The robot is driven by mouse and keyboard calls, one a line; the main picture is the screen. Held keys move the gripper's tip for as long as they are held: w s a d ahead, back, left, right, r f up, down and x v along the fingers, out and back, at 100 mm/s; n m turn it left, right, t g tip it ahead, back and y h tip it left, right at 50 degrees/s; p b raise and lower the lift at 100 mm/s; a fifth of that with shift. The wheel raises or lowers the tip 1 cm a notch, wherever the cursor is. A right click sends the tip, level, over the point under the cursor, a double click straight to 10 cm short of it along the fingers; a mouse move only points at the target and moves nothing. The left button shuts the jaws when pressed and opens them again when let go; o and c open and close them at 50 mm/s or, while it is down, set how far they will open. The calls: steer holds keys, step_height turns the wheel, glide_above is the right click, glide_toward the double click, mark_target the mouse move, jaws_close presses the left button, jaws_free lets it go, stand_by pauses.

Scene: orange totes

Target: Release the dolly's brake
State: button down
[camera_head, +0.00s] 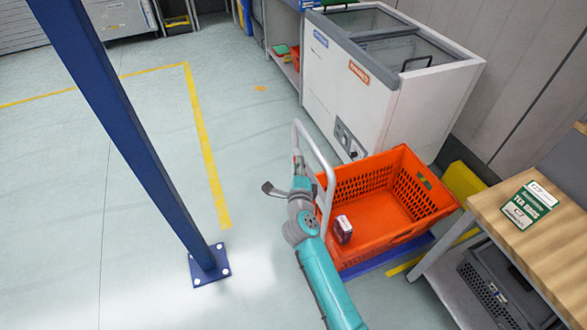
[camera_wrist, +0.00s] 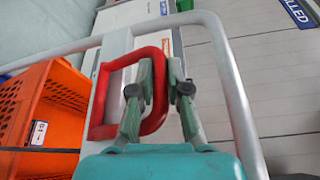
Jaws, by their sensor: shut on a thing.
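The dolly has a blue base (camera_head: 388,257) and a tall grey hoop handle (camera_head: 322,158). An orange tote (camera_head: 440,205) sits on the base. In the wrist view the hoop (camera_wrist: 232,85) frames my gripper (camera_wrist: 161,68), and a red loop-shaped lever (camera_wrist: 101,105) stands inside it. My two fingers are on either side of the lever's right bar, shut on it. In the head view my gripper (camera_head: 298,176) is at the hoop's left side, partly hidden by my arm. The lever is too small to make out clearly there.
A small dark box (camera_head: 343,229) is in the tote. A white chest freezer (camera_head: 400,115) stands behind it. A blue post (camera_head: 130,130) stands left. Open floor lies around the post.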

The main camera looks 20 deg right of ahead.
steer(key=shift+d+r, duration=0.2)
steer(key=shift+d, duration=0.65)
steer(key=shift+r, duration=0.1)
stand_by(0.8)
steer(key=c, duration=1.2)
jaws_free()
steer(key=shift+o, duration=0.2)
steer(key=f+v, duration=0.1)
steer(key=v, duration=1.1)
steer(key=shift+r, duration=0.35)
